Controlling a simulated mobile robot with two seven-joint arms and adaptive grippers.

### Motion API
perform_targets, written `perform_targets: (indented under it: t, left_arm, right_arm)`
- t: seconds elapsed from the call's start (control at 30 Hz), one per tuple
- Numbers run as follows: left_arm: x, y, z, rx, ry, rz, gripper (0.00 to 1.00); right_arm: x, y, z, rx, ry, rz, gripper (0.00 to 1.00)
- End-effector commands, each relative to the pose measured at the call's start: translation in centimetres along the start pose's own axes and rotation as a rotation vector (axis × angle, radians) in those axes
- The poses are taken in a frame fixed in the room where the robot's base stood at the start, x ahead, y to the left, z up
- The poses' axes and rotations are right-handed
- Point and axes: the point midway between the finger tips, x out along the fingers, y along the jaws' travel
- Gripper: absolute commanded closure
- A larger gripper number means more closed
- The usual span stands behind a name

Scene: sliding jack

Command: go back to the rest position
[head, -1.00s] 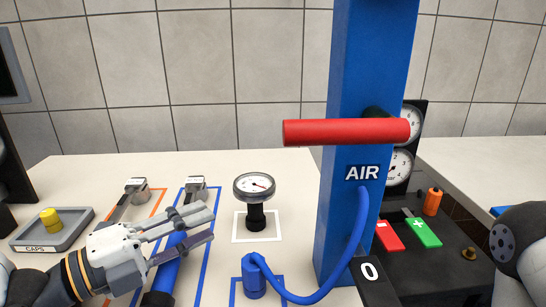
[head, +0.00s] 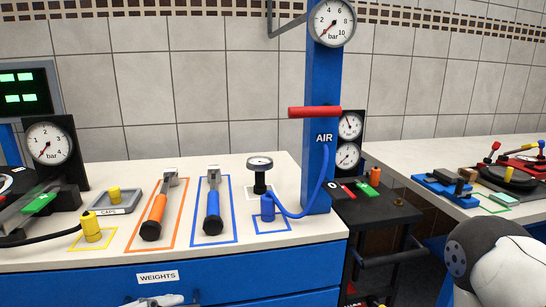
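Only a small part of my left gripper (head: 165,300) shows at the bottom edge, in front of the blue drawer front and below the counter top. Its fingers are mostly cut off, so open or shut cannot be told. My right arm shows at the lower right, but its gripper is out of view. The blue-handled tool (head: 213,216) lies in its blue outline and the orange-handled tool (head: 155,216) in its orange outline. The small gauge (head: 260,166) stands upright on its white-outlined spot.
A blue AIR column (head: 318,172) with a red bar (head: 314,112) rises at the counter's right end. A blue hose fitting (head: 267,207) stands before it. The caps tray (head: 118,205) is at left. A dark cart (head: 375,212) and a second bench (head: 470,200) stand right.

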Motion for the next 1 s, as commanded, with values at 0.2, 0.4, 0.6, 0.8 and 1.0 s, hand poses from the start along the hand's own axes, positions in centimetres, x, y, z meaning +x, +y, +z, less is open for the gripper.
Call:
perform_targets:
  t: [0.2, 0.4, 0.6, 0.8, 1.0]
  left_arm:
    - [-2.3, 17.6, 4.2, -0.854, -0.522, 0.382, 0.7]
    - [-10.8, 30.4, 4.0, -1.403, -1.193, 0.395, 0.7]
    - [-14.7, 33.7, 3.2, -1.542, -1.465, 0.292, 0.7]
    - [-14.8, 33.7, 3.2, -1.544, -1.467, 0.291, 0.7]
    - [-14.8, 33.7, 3.2, -1.544, -1.467, 0.291, 0.7]
  right_arm:
    - [0.1, 0.0, -0.2, 0.001, 0.005, 0.0, 0.27]
    - [0.1, 0.0, -0.1, 0.001, 0.003, 0.0, 0.27]
    - [0.0, 0.0, -0.2, 0.001, 0.004, 0.0, 0.27]
    - [0.0, 0.0, -0.2, 0.001, 0.004, 0.0, 0.27]
    - [0.0, 0.0, -0.2, 0.001, 0.004, 0.0, 0.27]
